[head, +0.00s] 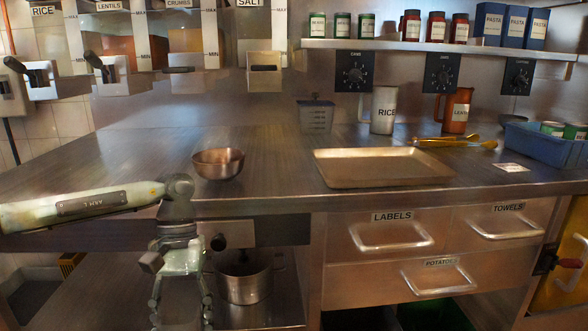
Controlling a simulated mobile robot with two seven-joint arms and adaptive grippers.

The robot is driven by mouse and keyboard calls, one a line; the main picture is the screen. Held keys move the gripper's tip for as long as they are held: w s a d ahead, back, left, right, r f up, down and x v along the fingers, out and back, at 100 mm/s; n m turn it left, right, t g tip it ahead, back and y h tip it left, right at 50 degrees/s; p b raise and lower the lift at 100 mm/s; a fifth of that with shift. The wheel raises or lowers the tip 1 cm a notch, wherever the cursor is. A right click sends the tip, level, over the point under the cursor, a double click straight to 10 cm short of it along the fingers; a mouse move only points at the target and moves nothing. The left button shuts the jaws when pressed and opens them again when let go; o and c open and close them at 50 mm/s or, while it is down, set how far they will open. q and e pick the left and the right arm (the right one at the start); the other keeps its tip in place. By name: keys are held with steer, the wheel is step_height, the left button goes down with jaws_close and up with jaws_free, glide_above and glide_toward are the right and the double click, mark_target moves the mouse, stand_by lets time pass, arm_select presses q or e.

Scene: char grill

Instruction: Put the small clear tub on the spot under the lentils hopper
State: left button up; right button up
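My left gripper (181,312) points down in front of the counter's front edge, fingers apart and empty, far from the tub. My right gripper is not in view.
A copper bowl (218,163) and a shallow metal tray (382,167) sit near the counter's front. A rice jug (384,110), a lentils jug (456,110), brass tongs (452,142) and a blue bin (545,145) stand right. The counter's left part is clear.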

arm_select(q)
steer(key=shift+w+d+f+m+y, duration=0.1)
steer(key=shift+d+m+y, duration=0.2)
steer(key=shift+d+m, duration=0.35)
steer(key=shift+w+a, duration=0.1)
steer(key=shift+a, duration=0.1)
steer(key=shift+d, duration=0.1)
